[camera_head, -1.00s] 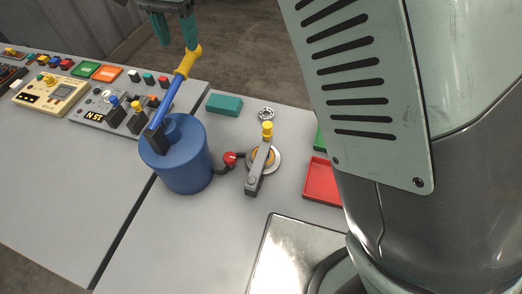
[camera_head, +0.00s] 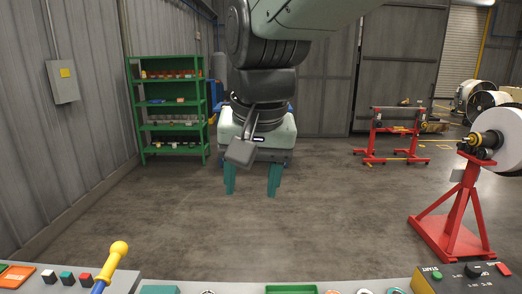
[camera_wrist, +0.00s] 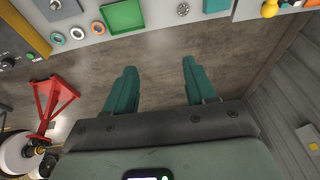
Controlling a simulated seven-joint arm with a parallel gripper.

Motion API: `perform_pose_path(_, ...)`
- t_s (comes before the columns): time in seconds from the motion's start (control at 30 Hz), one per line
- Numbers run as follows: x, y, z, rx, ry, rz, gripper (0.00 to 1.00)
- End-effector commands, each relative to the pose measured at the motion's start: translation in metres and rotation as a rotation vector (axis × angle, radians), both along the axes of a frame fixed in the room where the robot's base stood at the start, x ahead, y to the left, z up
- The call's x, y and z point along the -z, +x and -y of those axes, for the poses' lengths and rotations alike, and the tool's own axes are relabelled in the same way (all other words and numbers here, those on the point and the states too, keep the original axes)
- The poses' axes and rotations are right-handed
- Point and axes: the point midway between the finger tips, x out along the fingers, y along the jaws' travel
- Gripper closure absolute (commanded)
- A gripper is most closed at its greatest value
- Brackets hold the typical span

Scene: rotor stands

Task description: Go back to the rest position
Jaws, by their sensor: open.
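My gripper (camera_head: 252,180) hangs in the middle of the head view, its two teal fingers apart with nothing between them. It is above the floor beyond the workbench (camera_head: 215,287) edge. The wrist view also shows my gripper (camera_wrist: 160,85) open and empty, with bare floor behind the fingers. The yellow-knobbed blue lever (camera_head: 112,262) stands at the lower left of the head view, apart from my gripper. Its base is out of the frame.
A green shelf (camera_head: 172,128) with parts stands at the back left. A red rotor stand (camera_head: 455,215) with a white rotor is on the right, and red racks (camera_head: 395,140) stand behind. The green tray (camera_wrist: 124,17) lies on the bench. Open floor surrounds my gripper.

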Motion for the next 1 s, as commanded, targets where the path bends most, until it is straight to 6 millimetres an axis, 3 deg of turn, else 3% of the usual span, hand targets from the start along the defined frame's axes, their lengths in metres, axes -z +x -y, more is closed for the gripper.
perform_pose_path(0.03, -0.005, -0.017, 0.026, 0.011, -0.002, 0.036, 0.45)
perform_pose_path(0.1, -0.005, -0.038, 0.055, 0.012, -0.012, 0.079, 0.45)
perform_pose_path(0.2, 0.0, -0.069, 0.086, 0.012, -0.035, 0.133, 0.45)
perform_pose_path(0.33, 0.011, -0.1, 0.111, 0.012, -0.065, 0.184, 0.45)
perform_pose_path(0.53, 0.021, -0.12, 0.124, 0.009, -0.091, 0.219, 0.45)
perform_pose_path(1.0, 0.021, -0.12, 0.125, 0.009, -0.092, 0.22, 0.45)
